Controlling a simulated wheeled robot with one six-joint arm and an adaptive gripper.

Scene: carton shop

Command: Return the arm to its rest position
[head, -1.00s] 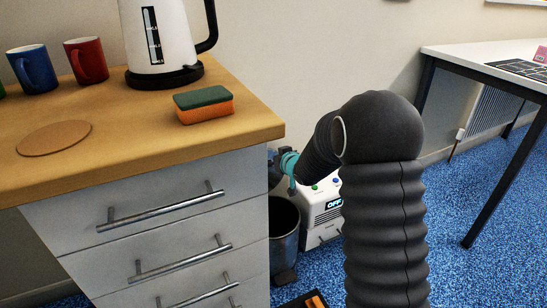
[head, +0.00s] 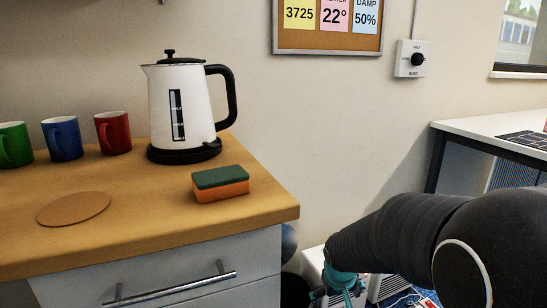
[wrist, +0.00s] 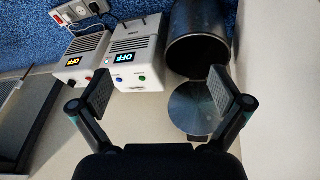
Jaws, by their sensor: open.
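My gripper (wrist: 160,97) is open in the wrist view, its two pads wide apart with nothing between them. It hangs facing the floor area beside the counter, where two white boxes and a bin show beyond it. In the head view my dark arm reaches in from the lower right, and only the teal wrist part near the gripper (head: 342,284) shows at the bottom edge, to the right of the drawers. The fingertips are hidden in the head view.
The wooden counter (head: 150,235) holds a kettle (head: 182,105), a sponge (head: 220,184), a cork mat (head: 73,208) and several mugs. A white table (head: 490,133) stands at the right.

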